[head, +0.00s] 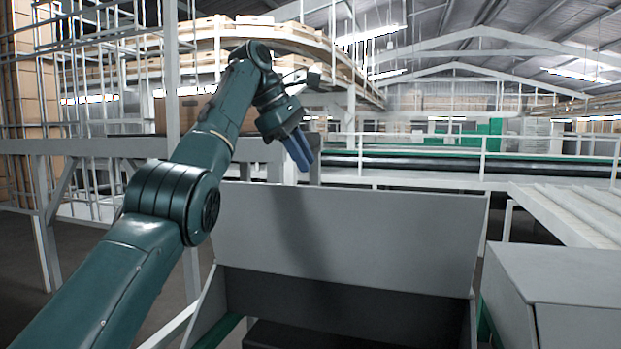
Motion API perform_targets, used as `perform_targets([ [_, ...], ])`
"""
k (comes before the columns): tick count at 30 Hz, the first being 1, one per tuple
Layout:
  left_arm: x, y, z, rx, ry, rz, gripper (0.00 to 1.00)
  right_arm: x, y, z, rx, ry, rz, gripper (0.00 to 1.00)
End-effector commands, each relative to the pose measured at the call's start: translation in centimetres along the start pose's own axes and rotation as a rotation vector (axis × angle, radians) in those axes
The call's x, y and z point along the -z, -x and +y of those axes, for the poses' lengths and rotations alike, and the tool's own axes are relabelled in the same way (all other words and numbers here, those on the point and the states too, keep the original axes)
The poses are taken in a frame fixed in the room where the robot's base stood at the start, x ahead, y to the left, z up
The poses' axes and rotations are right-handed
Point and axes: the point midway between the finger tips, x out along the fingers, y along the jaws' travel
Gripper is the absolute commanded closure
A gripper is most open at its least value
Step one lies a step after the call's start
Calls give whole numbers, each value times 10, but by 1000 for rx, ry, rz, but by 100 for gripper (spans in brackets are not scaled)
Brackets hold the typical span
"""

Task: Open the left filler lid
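The filler lid (350,235) is a wide grey panel. It stands raised and leans back behind an open bin, whose dark inside (340,300) shows below it. I take this to be the left filler. My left gripper (298,150), with blue fingers, is above the lid's top edge near its left end, apart from it as far as I can see. Its fingers lie close side by side and hold nothing visible. A soft shadow falls on the lid. My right gripper is not in view.
A second grey box (570,275) with a flat closed top stands at the right. Behind it is a pale slatted roller conveyor (575,210). White railings (485,160) and a dark belt with green edges run across behind the lid. Stacked cartons (30,90) stand far left.

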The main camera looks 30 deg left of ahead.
Motion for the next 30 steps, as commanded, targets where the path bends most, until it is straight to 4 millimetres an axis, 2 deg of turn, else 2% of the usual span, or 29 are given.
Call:
perform_targets([
  [3, -5, 15, -3, 0, -1, 0, 80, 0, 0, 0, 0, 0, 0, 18],
  [7, -7, 22, -6, 2, -1, 0, 80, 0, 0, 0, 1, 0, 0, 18],
  [30, -7, 23, -6, 1, -1, 0, 80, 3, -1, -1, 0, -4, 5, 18],
])
